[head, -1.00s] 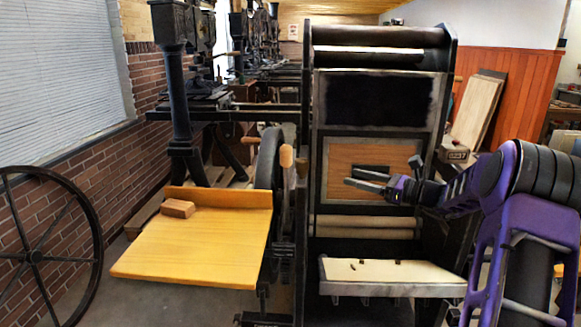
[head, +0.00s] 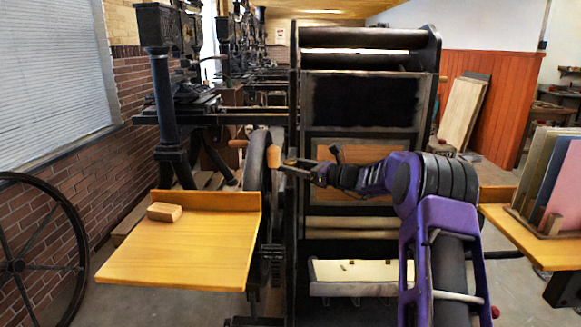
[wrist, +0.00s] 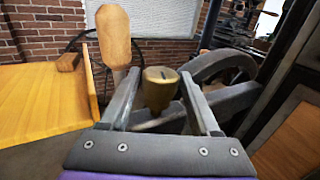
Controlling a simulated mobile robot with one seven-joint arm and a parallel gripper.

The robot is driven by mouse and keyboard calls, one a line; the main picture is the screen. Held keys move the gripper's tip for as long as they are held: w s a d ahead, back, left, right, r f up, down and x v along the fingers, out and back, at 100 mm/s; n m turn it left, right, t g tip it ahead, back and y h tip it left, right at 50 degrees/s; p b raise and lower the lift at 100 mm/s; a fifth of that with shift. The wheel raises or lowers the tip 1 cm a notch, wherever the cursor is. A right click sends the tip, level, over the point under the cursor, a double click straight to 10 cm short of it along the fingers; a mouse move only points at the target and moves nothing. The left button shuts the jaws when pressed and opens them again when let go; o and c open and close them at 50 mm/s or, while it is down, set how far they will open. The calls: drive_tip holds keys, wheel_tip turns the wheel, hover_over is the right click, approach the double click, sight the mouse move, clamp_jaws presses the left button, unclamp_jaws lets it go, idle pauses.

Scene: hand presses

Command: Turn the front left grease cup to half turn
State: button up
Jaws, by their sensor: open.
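A brass-coloured grease cup (wrist: 160,92) with a domed top and a small dark mark stands upright between the fingers of my gripper (wrist: 158,76) in the wrist view. The fingers are open, one on each side, with gaps visible; I see no clear contact. The cup's lower end and mount are partly hidden. In the head view my gripper (head: 287,168) is at the press's left side frame, beside the wheel; the cup is too small to make out surely there.
A wooden handle (wrist: 114,38) stands close outside the left finger. A dark spoked wheel (wrist: 222,75) lies beyond the right finger. A yellow wooden table (head: 175,245) with a small block (head: 164,212) is at left. Coloured boards (head: 565,185) stand at right.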

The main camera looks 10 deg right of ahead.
drive_tip(key=shift+w+a, duration=0.15)
drive_tip(key=shift+a, duration=0.05)
clamp_jaws()
idle(0.3)
